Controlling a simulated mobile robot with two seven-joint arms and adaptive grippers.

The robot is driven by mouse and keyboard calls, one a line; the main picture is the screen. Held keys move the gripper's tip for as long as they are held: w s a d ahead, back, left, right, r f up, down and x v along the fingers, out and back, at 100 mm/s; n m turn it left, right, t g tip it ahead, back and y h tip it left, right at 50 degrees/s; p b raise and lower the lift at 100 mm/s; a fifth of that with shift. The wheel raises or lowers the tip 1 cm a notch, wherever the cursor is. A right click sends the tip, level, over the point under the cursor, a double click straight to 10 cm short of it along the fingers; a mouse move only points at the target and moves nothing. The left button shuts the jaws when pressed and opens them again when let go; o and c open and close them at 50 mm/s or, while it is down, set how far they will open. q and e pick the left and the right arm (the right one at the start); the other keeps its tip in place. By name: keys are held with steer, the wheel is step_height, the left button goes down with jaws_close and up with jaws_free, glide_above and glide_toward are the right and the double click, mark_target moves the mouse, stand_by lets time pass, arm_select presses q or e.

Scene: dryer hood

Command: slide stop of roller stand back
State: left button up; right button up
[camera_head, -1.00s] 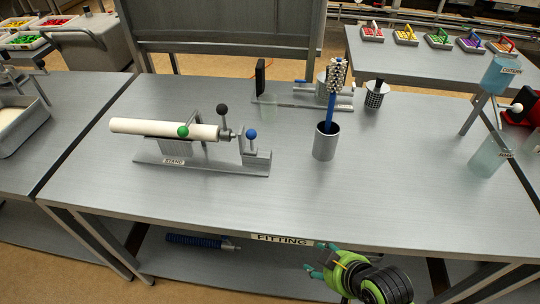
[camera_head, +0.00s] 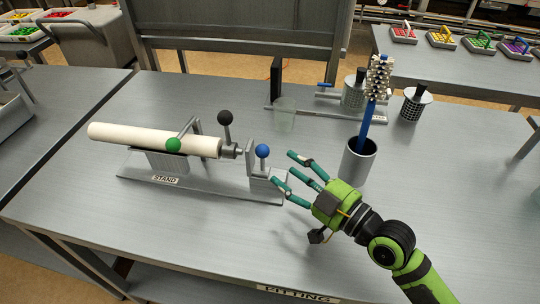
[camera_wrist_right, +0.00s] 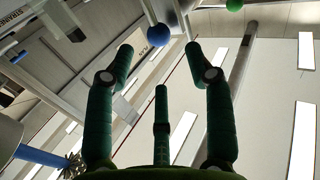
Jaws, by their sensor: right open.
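The roller stand (camera_head: 135,167) lies on the fitting table and bears a white roller (camera_head: 125,138). A black-knobbed lever (camera_head: 226,118) stands upright at the roller's right end, and a green-knobbed clamp (camera_head: 174,145) crosses the roller. The stop, a grey block with a blue knob (camera_head: 262,152), sits at the stand's right end. My right gripper (camera_head: 285,172) is open and empty, just right of the stop, its fingers pointing at it. In the right wrist view the blue knob (camera_wrist_right: 163,32) is beyond the spread fingers (camera_wrist_right: 160,75). Whether any finger touches the stop is unclear. My left gripper is out of view.
A grey cup (camera_head: 357,163) holding a blue-handled brush (camera_head: 372,100) stands close behind my right gripper. A clear beaker (camera_head: 285,115) and a fixture with a perforated cylinder (camera_head: 355,93) stand farther back. The table's front is clear.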

mark_target(268, 154)
steer(key=p+x, duration=0.1)
steer(key=x, duration=0.3)
steer(key=shift+w+r, duration=0.15)
steer(key=shift+r, duration=0.05)
steer(key=shift+f+p+x, duration=0.25)
steer(key=shift+p+x, duration=0.15)
steer(key=shift+x, duration=0.8)
steer(key=c, duration=1.1)
steer(key=shift+d, duration=0.15)
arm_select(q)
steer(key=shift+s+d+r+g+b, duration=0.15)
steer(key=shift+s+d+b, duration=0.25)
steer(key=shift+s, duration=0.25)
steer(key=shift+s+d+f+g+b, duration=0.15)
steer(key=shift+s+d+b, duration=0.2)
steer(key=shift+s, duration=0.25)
arm_select(e)
steer(key=shift+s+d+r, duration=0.1)
steer(key=shift+s+d, duration=0.15)
steer(key=shift+d, duration=0.95)
steer(key=shift+s+d+r, duration=0.1)
steer(key=shift+s+d, duration=0.1)
steer(key=shift+d, duration=1)
